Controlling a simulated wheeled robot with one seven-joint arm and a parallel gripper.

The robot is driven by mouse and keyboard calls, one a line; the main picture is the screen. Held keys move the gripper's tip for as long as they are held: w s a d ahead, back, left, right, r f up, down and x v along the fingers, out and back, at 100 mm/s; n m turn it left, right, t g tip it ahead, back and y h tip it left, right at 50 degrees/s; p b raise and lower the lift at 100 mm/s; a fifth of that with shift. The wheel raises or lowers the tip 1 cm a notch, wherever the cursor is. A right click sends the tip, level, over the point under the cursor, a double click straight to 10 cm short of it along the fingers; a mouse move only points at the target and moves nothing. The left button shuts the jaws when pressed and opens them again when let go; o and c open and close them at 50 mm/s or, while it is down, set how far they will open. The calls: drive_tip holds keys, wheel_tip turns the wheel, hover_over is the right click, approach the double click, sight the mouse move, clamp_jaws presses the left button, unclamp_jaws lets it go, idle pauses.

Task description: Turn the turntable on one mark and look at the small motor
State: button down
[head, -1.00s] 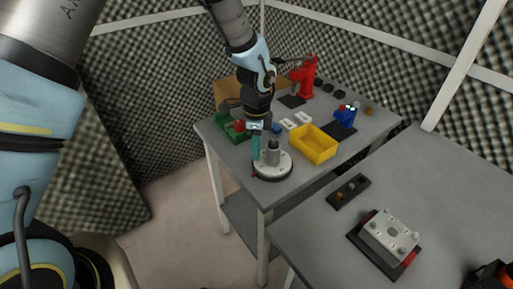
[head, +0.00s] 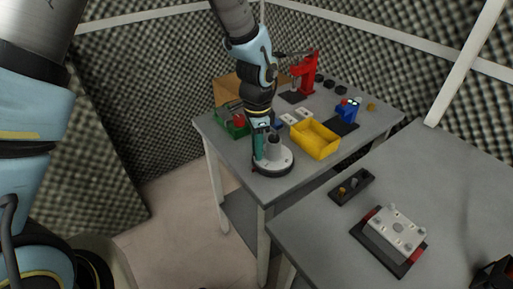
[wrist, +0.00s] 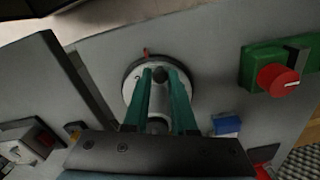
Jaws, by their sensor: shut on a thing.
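The turntable (head: 273,171) is a round pale disc on a dark base near the front corner of the far table. The small motor (head: 274,146), a grey upright cylinder with a dark top, stands on it. My gripper (head: 259,157) points down over the disc's left side, next to the motor. In the wrist view, the teal fingers of my gripper (wrist: 161,75) reach over the turntable (wrist: 131,86) and are shut on a small part at its rim, mostly hidden between the tips. A red mark (wrist: 146,53) shows at the disc's edge. A pale cylinder shows between the fingers.
A yellow bin (head: 315,140) stands right of the turntable. A green box with a red knob (wrist: 279,78) is close by. A red press (head: 305,75) and a blue fixture (head: 347,111) stand further back. A nearer table holds a metal fixture (head: 397,232).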

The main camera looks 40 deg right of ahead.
sight(271, 168)
drive_tip(key=shift+s+a+n+b, duration=0.1)
drive_tip(key=shift+s+n+b, duration=0.3)
drive_tip(key=shift+n, duration=0.45)
drive_tip(key=shift+s+n+b, duration=0.25)
drive_tip(key=shift+n+b, duration=0.1)
drive_tip(key=shift+n, duration=0.5)
drive_tip(key=shift+s+n+b, duration=0.25)
drive_tip(key=shift+s+n, duration=0.05)
drive_tip(key=shift+n, duration=0.4)
drive_tip(key=shift+s+n+b, duration=0.2)
drive_tip(key=shift+s+n, duration=0.1)
drive_tip(key=shift+n, duration=0.4)
drive_tip(key=shift+s+d+n+b, duration=0.15)
drive_tip(key=shift+s+n, duration=0.2)
drive_tip(key=shift+n, duration=0.5)
drive_tip(key=shift+s+d+n+b, duration=0.15)
drive_tip(key=shift+s+n, duration=0.15)
drive_tip(key=shift+n, duration=0.55)
drive_tip(key=shift+s+d+n, duration=0.15)
drive_tip(key=shift+s+n, duration=0.1)
drive_tip(key=shift+n, duration=0.4)
drive_tip(key=shift+s+d+n, duration=0.1)
drive_tip(key=shift+s+n, duration=0.15)
drive_tip(key=shift+n, duration=0.4)
drive_tip(key=shift+s+d+n, duration=0.1)
drive_tip(key=shift+n, duration=0.3)
drive_tip(key=c, duration=0.7)
unclamp_jaws()
drive_tip(key=shift+c, duration=0.2)
